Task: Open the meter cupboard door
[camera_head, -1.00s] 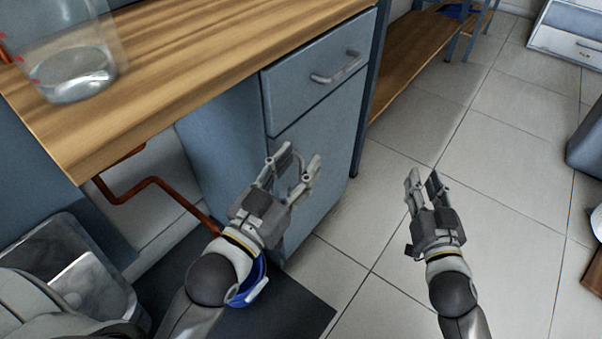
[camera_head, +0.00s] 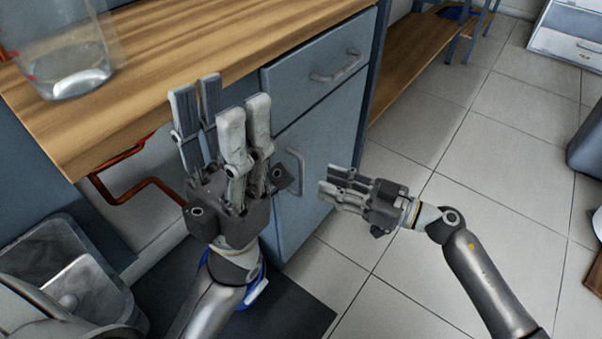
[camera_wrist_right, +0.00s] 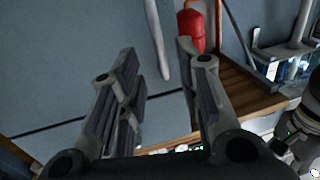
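The meter cupboard door (camera_head: 315,165) is the blue-grey front under a drawer (camera_head: 320,75), and it looks closed. Its vertical grey handle (camera_head: 296,172) is on the door's left side; a bar that looks like it shows ahead of the fingers in the right wrist view (camera_wrist_right: 158,42). My right gripper (camera_head: 330,183) is open and empty, to the right of the handle and pointing at it, apart from it. In its wrist view the fingers (camera_wrist_right: 165,85) stand apart. My left gripper (camera_head: 220,100) is open and empty, raised left of the door, fingers pointing up.
The wooden worktop (camera_head: 190,60) overhangs the cupboard, with a clear jar (camera_head: 75,75) on it. A copper pipe (camera_head: 150,185) and a grey metal basin (camera_head: 75,270) are at the left. The tiled floor (camera_head: 460,200) at the right is open.

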